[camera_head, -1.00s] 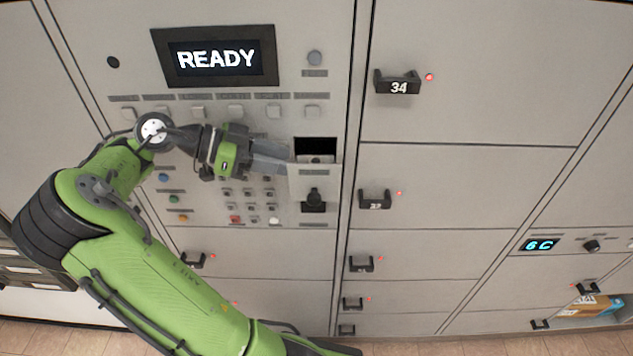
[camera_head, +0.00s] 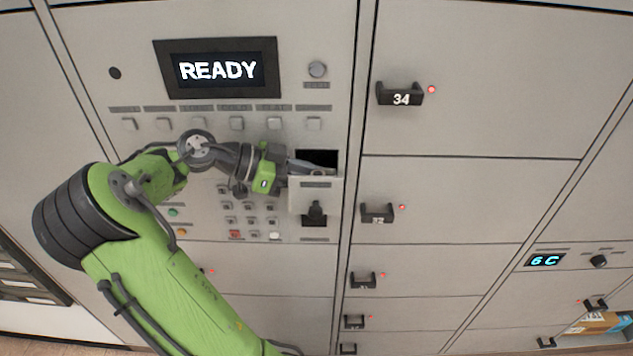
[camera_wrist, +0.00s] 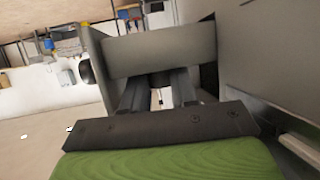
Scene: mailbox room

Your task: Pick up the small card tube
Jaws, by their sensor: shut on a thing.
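My gripper (camera_head: 318,168) reaches from the left into the dark square opening (camera_head: 317,157) of the control panel. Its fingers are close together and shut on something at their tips. The held thing is mostly hidden by the opening's front; from its place I take it to be the small card tube, but its card surface does not show clearly. In the wrist view, the two dark fingers (camera_wrist: 160,92) run forward and pass under a grey plate (camera_wrist: 160,50), which hides the tips.
A black latch (camera_head: 314,214) sits just below the opening. The READY screen (camera_head: 217,69) and a row of buttons are above. Locker doors with black handles, such as 34 (camera_head: 400,94), fill the right. An open compartment at lower right holds a parcel (camera_head: 597,323).

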